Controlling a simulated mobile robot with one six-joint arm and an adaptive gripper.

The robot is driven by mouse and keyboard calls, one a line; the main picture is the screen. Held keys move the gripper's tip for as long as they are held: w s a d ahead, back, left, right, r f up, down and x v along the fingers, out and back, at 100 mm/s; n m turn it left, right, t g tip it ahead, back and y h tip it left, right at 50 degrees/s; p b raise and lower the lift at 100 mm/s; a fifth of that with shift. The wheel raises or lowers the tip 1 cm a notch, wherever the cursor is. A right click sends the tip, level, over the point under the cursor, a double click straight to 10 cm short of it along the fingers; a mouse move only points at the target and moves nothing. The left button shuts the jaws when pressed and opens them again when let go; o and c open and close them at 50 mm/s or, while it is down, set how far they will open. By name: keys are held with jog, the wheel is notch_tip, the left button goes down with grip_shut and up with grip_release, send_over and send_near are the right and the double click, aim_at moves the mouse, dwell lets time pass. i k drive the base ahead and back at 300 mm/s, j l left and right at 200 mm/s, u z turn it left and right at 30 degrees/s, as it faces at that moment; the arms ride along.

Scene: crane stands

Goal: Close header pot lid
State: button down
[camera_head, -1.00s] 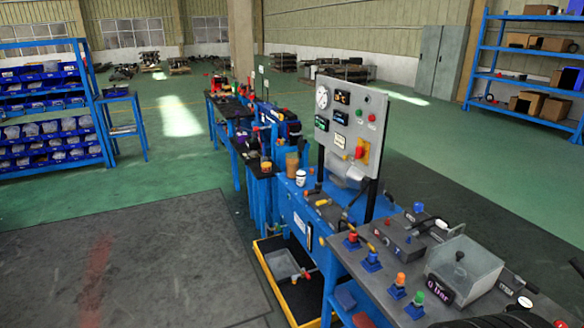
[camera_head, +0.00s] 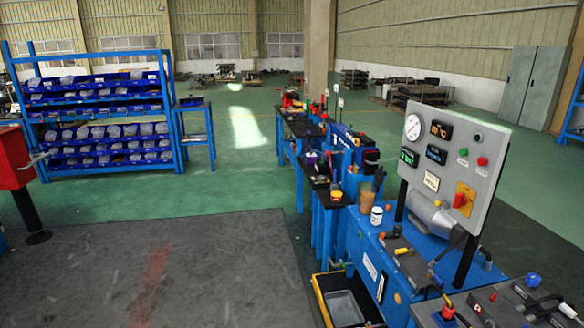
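I cannot tell for sure which item is the header pot or its lid. On the blue bench (camera_head: 367,250) stand a brownish cylindrical container (camera_head: 367,201) and, just in front of it, a small white jar (camera_head: 376,216). Both are small in view, and I cannot tell whether either is open or shut. My gripper is not in view.
A grey gauge panel (camera_head: 481,137) stands upright on the blue bench. A yellow-edged black tray (camera_head: 318,290) lies on the floor beside it. Blue shelves with bins (camera_head: 163,75) stand at back left, and a red box on a post (camera_head: 15,160) at far left. The floor mat (camera_head: 190,270) is clear.

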aim_at(380, 174)
jog(key=i+u, duration=0.1)
jog(key=i, duration=1.9)
jog(key=i+j+z, duration=0.15)
jog(key=i+z, duration=0.25)
jog(key=i, duration=0.15)
jog(key=i+j+z, duration=0.4)
jog(key=i, duration=0.15)
jog(key=i+j+z, duration=0.85)
jog(key=i+j, duration=0.05)
jog(key=j, duration=0.05)
